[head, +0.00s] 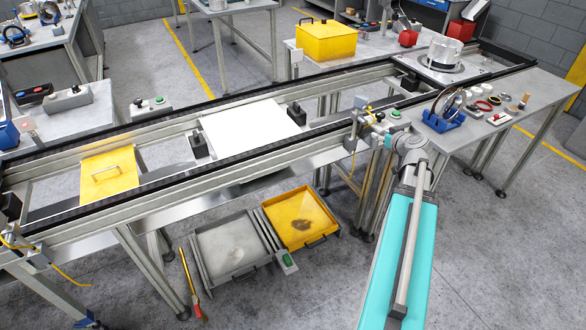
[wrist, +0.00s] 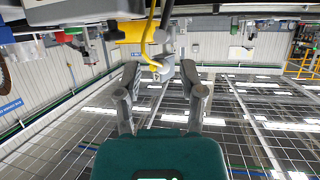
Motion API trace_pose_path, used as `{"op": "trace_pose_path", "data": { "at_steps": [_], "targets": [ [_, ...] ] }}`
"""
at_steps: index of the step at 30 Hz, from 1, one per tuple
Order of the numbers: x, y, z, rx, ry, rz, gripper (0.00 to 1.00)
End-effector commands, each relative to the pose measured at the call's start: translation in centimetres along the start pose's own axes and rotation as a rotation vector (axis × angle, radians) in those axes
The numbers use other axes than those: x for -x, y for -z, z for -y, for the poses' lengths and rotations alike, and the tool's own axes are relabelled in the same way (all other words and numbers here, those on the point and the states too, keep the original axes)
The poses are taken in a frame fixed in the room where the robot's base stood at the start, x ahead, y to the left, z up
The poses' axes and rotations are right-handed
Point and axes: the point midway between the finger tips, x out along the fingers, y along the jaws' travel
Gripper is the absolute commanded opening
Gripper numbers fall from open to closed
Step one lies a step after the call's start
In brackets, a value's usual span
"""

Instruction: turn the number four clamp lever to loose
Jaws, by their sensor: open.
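In the wrist view, which looks upside down, my gripper (wrist: 160,78) has its two dark fingers spread apart with nothing held. A yellow cable (wrist: 150,35) and a grey fitting show between and beyond the fingertips; I cannot tell whether they touch. In the head view my arm reaches toward the conveyor's near rail, and its wrist hides the gripper. A pallet (head: 470,72) carrying a silver clutch housing (head: 440,53) in a dark ring sits at the conveyor's far right. I cannot make out the number four clamp lever or its position in either view.
A post with a yellow cable (head: 361,112) and a grey box with a green button (head: 394,114) stand by my wrist. A white plate (head: 245,128) lies on the conveyor. Trays stand below.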

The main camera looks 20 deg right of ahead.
Motion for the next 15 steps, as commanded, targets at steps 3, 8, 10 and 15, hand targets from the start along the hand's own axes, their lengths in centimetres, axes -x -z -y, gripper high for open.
{"op": "trace_pose_path", "data": {
  "at_steps": [3, 8, 10, 15],
  "targets": [
    [1.5, 0.1, 0.1, -0.001, -0.001, 0.0, 0.51],
    [0.8, 0.0, 1.6, -0.003, 0.032, 0.025, 0.51],
    [0.5, -0.1, 2.4, -0.004, 0.046, 0.038, 0.51],
    [-0.1, -0.2, 4.5, -0.008, 0.086, 0.076, 0.51]
  ]
}}
